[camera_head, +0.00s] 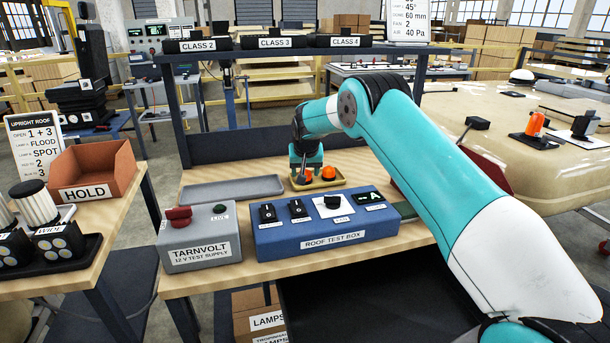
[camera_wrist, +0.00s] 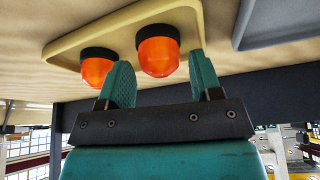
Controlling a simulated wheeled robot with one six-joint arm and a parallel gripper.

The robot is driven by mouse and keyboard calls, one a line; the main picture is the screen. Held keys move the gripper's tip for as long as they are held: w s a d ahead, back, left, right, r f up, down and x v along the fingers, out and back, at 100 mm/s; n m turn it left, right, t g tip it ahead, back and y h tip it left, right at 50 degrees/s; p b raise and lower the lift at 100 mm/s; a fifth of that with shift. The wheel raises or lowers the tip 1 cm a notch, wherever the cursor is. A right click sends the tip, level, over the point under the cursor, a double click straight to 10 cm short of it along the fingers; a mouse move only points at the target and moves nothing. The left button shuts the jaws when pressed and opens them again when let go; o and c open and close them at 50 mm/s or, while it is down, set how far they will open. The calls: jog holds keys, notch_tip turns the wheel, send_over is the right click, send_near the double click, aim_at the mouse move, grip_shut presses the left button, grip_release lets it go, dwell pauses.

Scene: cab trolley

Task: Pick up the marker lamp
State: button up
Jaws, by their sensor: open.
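Two orange marker lamps with black bases stand in a tan tray (camera_head: 343,184) on the wooden bench. One lamp (camera_head: 328,172) is on the right, the other (camera_head: 304,179) is at my gripper (camera_head: 304,170). In the wrist view, one lamp (camera_wrist: 158,55) shows between the fingertips of my open gripper (camera_wrist: 160,66), with gaps at its sides. The other lamp (camera_wrist: 97,68) is just outside the left finger, very close to it. The tray (camera_wrist: 75,45) also shows there. I cannot tell how far the fingers reach along the lamp.
In front of the tray stand a blue roof test box (camera_head: 325,235) and a grey supply box (camera_head: 200,245). An empty grey tray (camera_head: 232,189) lies left. A HOLD bin (camera_head: 95,172) is on the left bench. Another orange lamp (camera_head: 535,123) sits on the cream roof (camera_head: 500,160).

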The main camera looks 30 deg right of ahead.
jog(key=shift+x, duration=1)
jog(key=c, duration=0.6)
jog(key=shift+c, duration=0.3)
jog(key=shift+r, duration=0.1)
